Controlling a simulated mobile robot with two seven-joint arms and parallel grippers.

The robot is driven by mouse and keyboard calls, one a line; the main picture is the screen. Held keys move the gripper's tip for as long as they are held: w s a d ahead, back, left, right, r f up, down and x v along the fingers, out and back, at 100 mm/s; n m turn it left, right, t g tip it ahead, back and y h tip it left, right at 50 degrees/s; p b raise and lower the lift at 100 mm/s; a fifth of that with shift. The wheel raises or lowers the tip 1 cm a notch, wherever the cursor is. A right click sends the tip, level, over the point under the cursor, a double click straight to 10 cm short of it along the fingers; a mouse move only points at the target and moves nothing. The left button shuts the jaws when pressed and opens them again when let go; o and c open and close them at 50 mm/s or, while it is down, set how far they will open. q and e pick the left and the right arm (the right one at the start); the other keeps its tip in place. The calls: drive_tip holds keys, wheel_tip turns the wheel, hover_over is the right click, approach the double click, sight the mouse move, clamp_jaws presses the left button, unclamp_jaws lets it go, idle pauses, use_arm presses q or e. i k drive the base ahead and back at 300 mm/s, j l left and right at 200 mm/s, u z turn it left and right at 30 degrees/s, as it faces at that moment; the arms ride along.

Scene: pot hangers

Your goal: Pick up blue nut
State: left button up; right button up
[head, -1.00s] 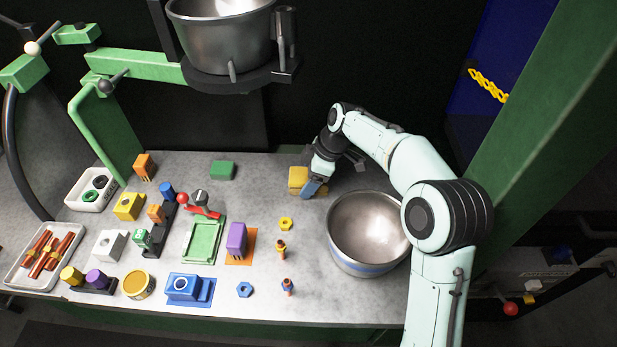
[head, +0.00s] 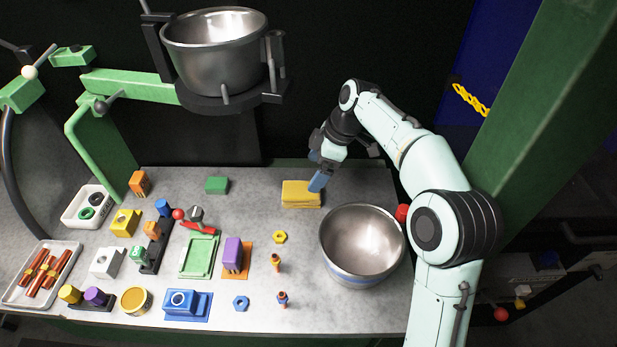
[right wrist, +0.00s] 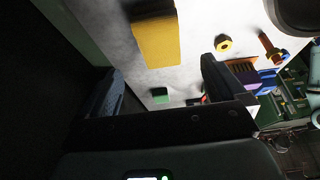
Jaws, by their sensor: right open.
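The blue nut (head: 241,303) lies flat on the grey table near the front, right of the blue block on its blue plate. My right gripper (head: 318,172) is at the back of the table, above and just behind the yellow block (head: 300,194), well away from the nut. In the right wrist view its two fingers (right wrist: 160,95) are spread apart with nothing between them. That view also shows the yellow block (right wrist: 158,42) beyond the fingers. I cannot make out the blue nut there. My left gripper is not in view.
A steel bowl (head: 362,240) stands right of the nut. Two small bolt-like pieces (head: 282,299) (head: 275,262) stand nearby, with a yellow nut (head: 279,237) behind. A pot (head: 215,50) hangs at the back left. Bare table lies between the yellow block and yellow nut.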

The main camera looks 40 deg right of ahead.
sight(238, 299)
drive_tip(key=k+j, duration=0.25)
drive_tip(key=j, duration=0.15)
drive_tip(key=k+j, duration=0.55)
drive_tip(key=j, duration=0.25)
drive_tip(key=k+j, duration=0.25)
drive_tip(key=j, duration=0.15)
